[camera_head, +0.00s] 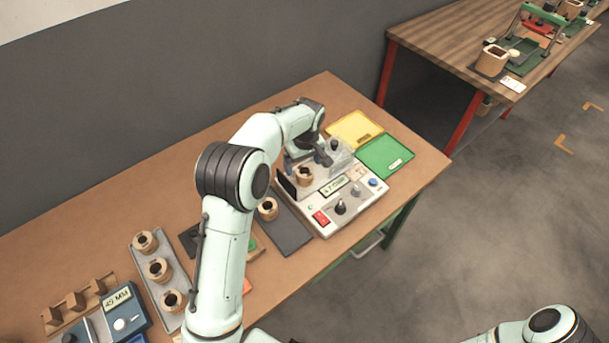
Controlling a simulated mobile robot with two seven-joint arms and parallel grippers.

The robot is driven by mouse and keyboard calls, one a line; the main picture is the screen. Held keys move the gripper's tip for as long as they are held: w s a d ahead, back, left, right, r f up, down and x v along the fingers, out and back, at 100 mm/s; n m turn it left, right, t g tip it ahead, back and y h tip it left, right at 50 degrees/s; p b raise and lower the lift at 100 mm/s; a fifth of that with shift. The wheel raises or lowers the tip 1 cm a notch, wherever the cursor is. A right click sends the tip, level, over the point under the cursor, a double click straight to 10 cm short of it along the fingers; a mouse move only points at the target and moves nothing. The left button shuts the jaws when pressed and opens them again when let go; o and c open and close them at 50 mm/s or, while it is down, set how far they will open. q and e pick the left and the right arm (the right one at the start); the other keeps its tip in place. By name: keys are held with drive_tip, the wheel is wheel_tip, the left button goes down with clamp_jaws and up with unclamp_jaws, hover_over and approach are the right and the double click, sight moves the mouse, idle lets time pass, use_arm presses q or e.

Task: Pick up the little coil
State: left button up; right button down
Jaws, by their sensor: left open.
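Several small tan coils with dark centres are on the workbench. One coil (304,175) sits on the grey-white tester (322,228), beside its upright black panel. My left gripper (322,160) is just behind and to the right of this coil; it is open, and its fingers are small and partly hidden by my arm. Another coil (268,209) stands on a dark mat (290,238). Three coils stand in a row on a grey tray (144,263) at the left. I cannot tell which one is the little coil. My right gripper is out of view.
A yellow tray (353,128) and a green tray (385,156) lie behind and right of the tester. A blue meter (122,312) and a wooden rack (80,299) are at the lower left. A second bench (440,40) stands at the upper right, with floor between.

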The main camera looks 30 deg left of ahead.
sight(304, 174)
use_arm(q)
drive_tip(key=f, duration=0.3)
drive_tip(key=w+f, duration=0.1)
drive_tip(key=f, duration=0.2)
drive_tip(key=shift+r, duration=0.15)
drive_tip(key=c, duration=1.3)
